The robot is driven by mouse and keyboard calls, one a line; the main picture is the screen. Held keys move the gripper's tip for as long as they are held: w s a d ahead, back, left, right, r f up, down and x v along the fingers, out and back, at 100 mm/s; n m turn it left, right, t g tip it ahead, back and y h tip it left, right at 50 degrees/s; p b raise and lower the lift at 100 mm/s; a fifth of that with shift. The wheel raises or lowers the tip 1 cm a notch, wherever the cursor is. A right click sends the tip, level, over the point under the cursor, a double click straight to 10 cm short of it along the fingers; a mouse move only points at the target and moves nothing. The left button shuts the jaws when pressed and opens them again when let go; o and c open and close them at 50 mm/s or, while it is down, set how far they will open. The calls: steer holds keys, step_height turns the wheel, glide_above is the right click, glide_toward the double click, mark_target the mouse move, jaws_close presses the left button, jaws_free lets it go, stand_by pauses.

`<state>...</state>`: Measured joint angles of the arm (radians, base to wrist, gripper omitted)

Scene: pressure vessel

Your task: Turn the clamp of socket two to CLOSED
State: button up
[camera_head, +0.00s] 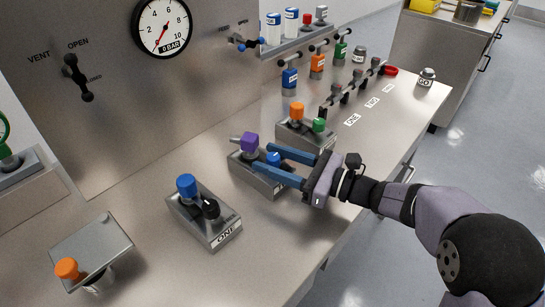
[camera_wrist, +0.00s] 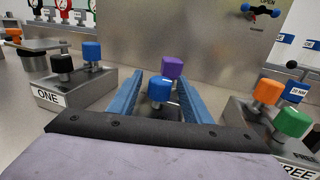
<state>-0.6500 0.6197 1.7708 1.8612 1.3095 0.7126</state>
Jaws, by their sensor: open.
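Socket two is the middle metal block (camera_head: 243,173), with a purple-topped piece (camera_head: 250,143) at its far end. Its clamp has a blue knob (camera_head: 273,158). In the wrist view the blue knob (camera_wrist: 160,92) stands in front of the purple top (camera_wrist: 172,67). My gripper (camera_head: 264,159) is open, with its two blue fingers on either side of the blue knob. In the wrist view my gripper (camera_wrist: 160,78) has a gap between each finger and the knob. The clamp's markings and most of the block's label are hidden by my gripper.
Socket one (camera_head: 215,235) with blue and black knobs stands left; socket three (camera_head: 315,140) with orange and green knobs stands close on the right. A steel panel with a gauge (camera_head: 162,27) and valve handles rises behind. The bench front is fairly clear.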

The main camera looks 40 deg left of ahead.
steer(key=shift+a, duration=0.1)
steer(key=c, duration=1)
steer(key=shift+c, duration=0.2)
steer(key=shift+n+g, duration=0.3)
steer(key=shift+g, duration=0.2)
steer(key=shift+n+g+h+p, duration=0.8)
steer(key=shift+n+g+h, duration=0.45)
steer(key=shift+g, duration=0.75)
steer(key=shift+n+g+h+p, duration=0.4)
steer(key=shift+n+g+h, duration=0.15)
steer(key=shift+n+g, duration=0.45)
steer(key=shift+s+n+g+h+p, duration=0.1)
steer(key=shift+n+g+h+p, duration=0.5)
steer(key=shift+n+g+h, duration=0.75)
steer(key=o, duration=1)
